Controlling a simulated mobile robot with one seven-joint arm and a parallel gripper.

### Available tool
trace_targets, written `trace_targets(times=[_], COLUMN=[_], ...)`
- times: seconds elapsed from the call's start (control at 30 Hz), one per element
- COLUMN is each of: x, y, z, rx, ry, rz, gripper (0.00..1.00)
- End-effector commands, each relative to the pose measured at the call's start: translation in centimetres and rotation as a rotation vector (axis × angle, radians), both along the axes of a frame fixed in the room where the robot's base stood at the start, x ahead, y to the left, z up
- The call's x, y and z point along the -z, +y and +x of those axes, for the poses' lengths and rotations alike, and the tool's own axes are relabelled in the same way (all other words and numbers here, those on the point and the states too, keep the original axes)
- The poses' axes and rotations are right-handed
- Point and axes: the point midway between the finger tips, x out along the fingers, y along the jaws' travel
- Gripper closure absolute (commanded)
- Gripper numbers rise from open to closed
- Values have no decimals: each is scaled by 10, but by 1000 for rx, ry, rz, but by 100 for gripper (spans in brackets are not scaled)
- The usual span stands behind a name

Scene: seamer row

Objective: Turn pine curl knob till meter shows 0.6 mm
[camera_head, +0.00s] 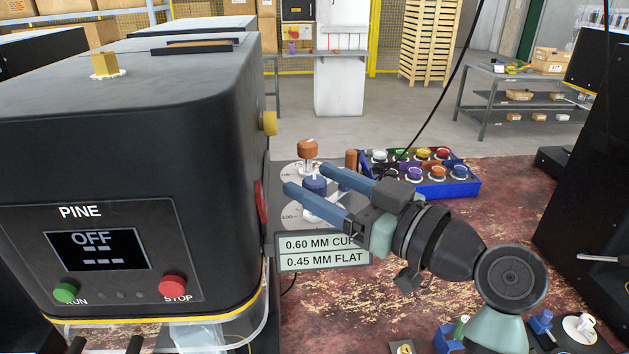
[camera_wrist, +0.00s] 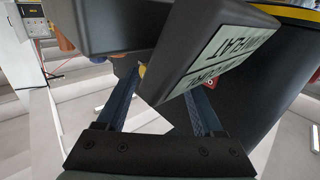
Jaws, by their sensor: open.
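The black PINE machine (camera_head: 130,150) stands at the left in the head view. Its display (camera_head: 97,250) reads OFF with dashes below. Beside it are an orange-capped knob (camera_head: 308,150) and a blue knob (camera_head: 315,184), each over a pale dial plate. I cannot read which one is the curl knob. My gripper (camera_head: 306,178) is open, with its two blue fingers on either side of the blue knob in the picture; contact cannot be told. A sign (camera_head: 322,250) reading 0.60 MM CURL, partly covered, and 0.45 MM FLAT hangs below the fingers.
A green RUN button (camera_head: 65,292) and a red STOP button (camera_head: 173,286) sit on the machine's front. A blue tray (camera_head: 462,188) of coloured knobs stands behind my arm. The worn red bench (camera_head: 400,310) has small parts near its front right. Another dark machine stands far right.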

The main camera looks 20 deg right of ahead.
Motion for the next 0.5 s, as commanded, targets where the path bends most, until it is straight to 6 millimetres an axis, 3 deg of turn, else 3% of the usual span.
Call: trace_targets(times=[0.3, 0.5], x=[3, 1], y=[-31, -45], z=[-62, -93], rx=[7, 4], ry=[-1, -1], rz=[-3, -2], gripper=[31, 31])
